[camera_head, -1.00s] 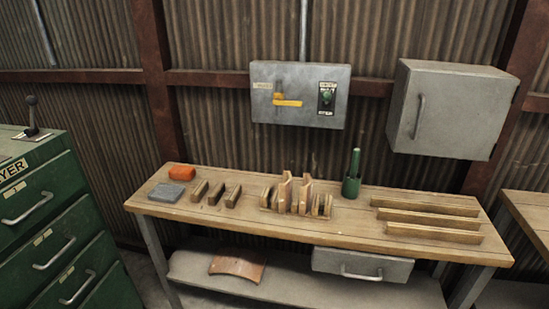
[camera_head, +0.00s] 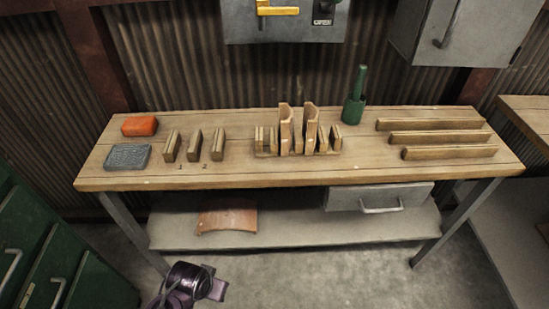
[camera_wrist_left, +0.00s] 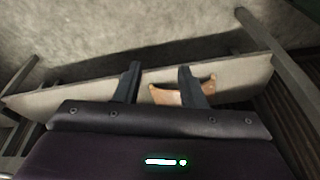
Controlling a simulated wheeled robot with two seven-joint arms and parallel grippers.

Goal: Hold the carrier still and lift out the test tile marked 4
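A wooden rack (camera_head: 298,152), which looks like the carrier, stands on the bench middle with two tall notched uprights and several thin upright pieces. No mark 4 is readable, so I cannot tell which piece is that tile. Three small slotted wooden blocks (camera_head: 195,146) stand left of it; marks like 1 and 2 show on the bench before them. My left gripper (camera_wrist_left: 158,84) shows in the left wrist view, fingers apart and empty, facing the lower shelf. Purple and black parts of my arm show at the bottom left of the head view. My right gripper is not in view.
An orange block (camera_head: 139,126) and a grey block (camera_head: 128,157) lie at the bench's left end. A curved brown piece (camera_head: 227,217) lies on the lower shelf (camera_head: 330,231).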

